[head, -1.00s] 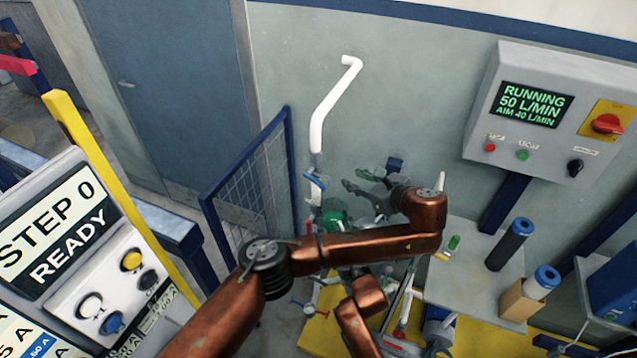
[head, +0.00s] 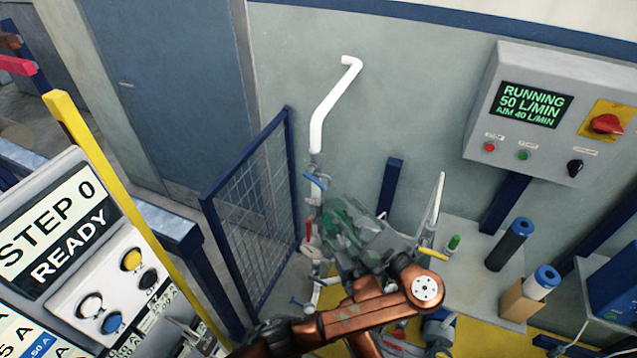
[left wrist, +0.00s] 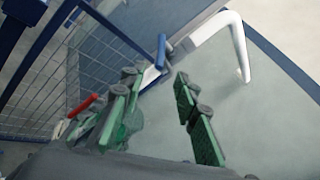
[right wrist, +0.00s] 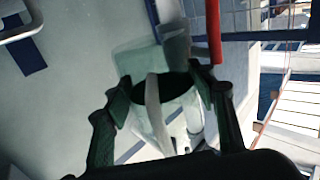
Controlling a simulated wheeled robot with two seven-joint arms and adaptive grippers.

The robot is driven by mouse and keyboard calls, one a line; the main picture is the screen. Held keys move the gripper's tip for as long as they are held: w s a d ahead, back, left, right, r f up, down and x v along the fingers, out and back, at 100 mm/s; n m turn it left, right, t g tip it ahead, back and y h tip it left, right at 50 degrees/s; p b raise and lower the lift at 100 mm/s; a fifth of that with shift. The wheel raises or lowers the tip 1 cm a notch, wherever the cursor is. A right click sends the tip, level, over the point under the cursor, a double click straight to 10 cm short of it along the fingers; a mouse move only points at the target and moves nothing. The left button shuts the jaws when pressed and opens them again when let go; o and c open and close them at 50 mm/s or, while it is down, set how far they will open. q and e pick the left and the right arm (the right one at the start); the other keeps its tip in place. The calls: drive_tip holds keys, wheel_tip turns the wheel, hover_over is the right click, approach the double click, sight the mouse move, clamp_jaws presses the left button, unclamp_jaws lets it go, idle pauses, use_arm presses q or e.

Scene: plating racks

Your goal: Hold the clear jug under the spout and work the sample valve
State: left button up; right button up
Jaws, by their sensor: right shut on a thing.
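The clear jug (right wrist: 165,118) is between the dark green fingers of my right gripper (right wrist: 172,90), which is shut on it. In the head view the jug and right gripper are mostly hidden behind my left gripper (head: 345,216). My left gripper is open and empty in front of the pipe. Its green pads stand apart in the left wrist view (left wrist: 158,112). A blue lever (head: 316,182) and a red lever (head: 308,229) sit on the pipe. They also show beyond the left fingers as blue (left wrist: 161,50) and red (left wrist: 82,106). The spout is not clearly visible.
The white pipe (head: 330,105) runs down the wall. A blue mesh guard (head: 250,215) stands left of it. A bench (head: 470,270) with bottles is at right, below a control panel (head: 545,110) reading "RUNNING 50 L/MIN, AIM 40 L/MIN".

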sight(322, 187)
use_arm(q)
drive_tip(key=x, duration=1.1)
drive_tip(key=shift+w+a, duration=0.15)
drive_tip(key=shift+c, duration=0.4)
clamp_jaws()
